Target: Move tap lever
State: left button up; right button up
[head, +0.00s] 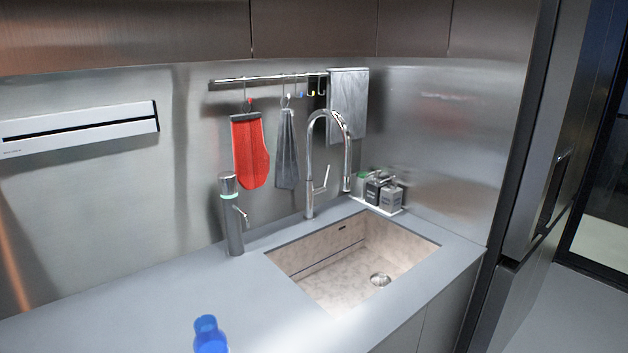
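A tall chrome tap (311,165) with a curved neck stands behind the sink, and its spout hangs over the right part of the back edge. Its lever (323,181) sticks out from the right side of the tap body and angles up. A second, shorter grey dispenser-like tap (234,220) stands left of the sink, with a small spout or lever pointing right. The sink (345,262) is a beige basin set in the grey counter. Neither of my grippers shows in the head view.
A blue bottle (210,335) stands at the counter's front edge of view. Bottles on a white tray (381,190) stand right of the tap. A red mitt (250,150) and grey cloths hang from a rail (270,78). The left counter (130,295) is clear.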

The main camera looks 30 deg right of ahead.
aim_at(326, 177)
jog(key=l, duration=0.6)
jog(key=i+l+u, duration=0.15)
jog(key=l, duration=0.5)
